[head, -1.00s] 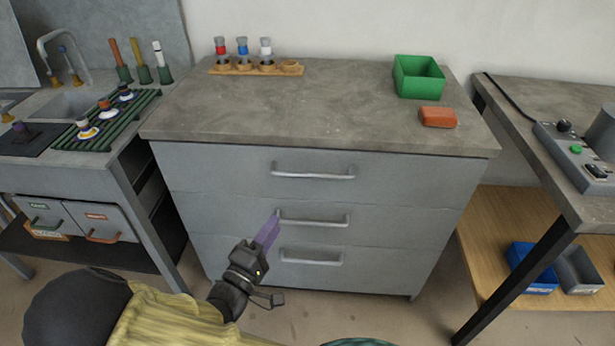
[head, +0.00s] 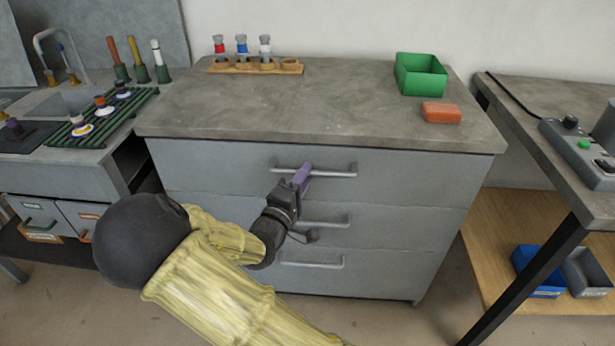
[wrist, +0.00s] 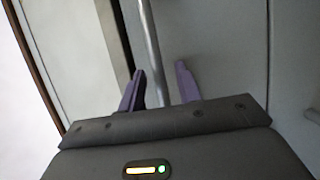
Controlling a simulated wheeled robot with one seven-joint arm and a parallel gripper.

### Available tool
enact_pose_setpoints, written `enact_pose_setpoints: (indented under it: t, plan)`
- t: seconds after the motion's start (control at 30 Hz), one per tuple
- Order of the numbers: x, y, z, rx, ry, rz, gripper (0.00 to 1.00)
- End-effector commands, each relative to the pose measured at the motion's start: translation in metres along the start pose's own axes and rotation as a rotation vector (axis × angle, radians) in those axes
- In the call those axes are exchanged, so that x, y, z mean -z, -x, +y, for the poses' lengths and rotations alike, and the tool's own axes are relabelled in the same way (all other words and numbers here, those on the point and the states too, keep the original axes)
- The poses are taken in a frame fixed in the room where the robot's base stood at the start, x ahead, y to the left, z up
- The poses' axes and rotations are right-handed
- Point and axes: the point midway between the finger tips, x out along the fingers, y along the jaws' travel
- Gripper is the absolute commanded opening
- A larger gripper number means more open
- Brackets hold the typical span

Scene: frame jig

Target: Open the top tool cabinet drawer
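The grey tool cabinet has a top drawer (head: 225,165) that is shut, its front flush with the drawers below. The silver bar handle of the top drawer (head: 340,173) runs level across its front. My gripper (head: 303,173) is at the left-middle part of this handle. In the wrist view the purple fingers of my gripper (wrist: 160,75) are apart, with the handle bar (wrist: 149,40) running between them. A gap shows on the right side of the bar, and the left finger looks close to it. In the head view the fingers hide part of the handle.
The middle drawer handle (head: 335,221) and bottom drawer handle (head: 325,265) sit below. On the cabinet top (head: 300,110) are a green bin (head: 420,80), an orange block (head: 441,112) and a wooden rack (head: 255,68). A side bench (head: 550,140) stands at right.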

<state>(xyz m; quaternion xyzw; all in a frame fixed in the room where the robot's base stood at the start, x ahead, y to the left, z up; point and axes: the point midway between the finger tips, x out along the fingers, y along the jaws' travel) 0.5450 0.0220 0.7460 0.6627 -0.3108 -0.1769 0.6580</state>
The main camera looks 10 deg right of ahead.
Motion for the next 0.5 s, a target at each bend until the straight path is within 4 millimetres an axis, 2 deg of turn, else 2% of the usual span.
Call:
enact_pose_setpoints:
  t: [0.1, 0.2, 0.47, 0.5]
  plan:
    - [0.0, -0.014, -0.001, 0.0, -0.001, -0.001, 0.34]
    - [0.0, -0.019, 0.0, 0.001, 0.0, 0.0, 0.34]
    - [0.0, -0.019, 0.0, 0.0, 0.001, 0.001, 0.34]
    - [0.0, -0.019, 0.0, 0.0, 0.001, 0.001, 0.26]
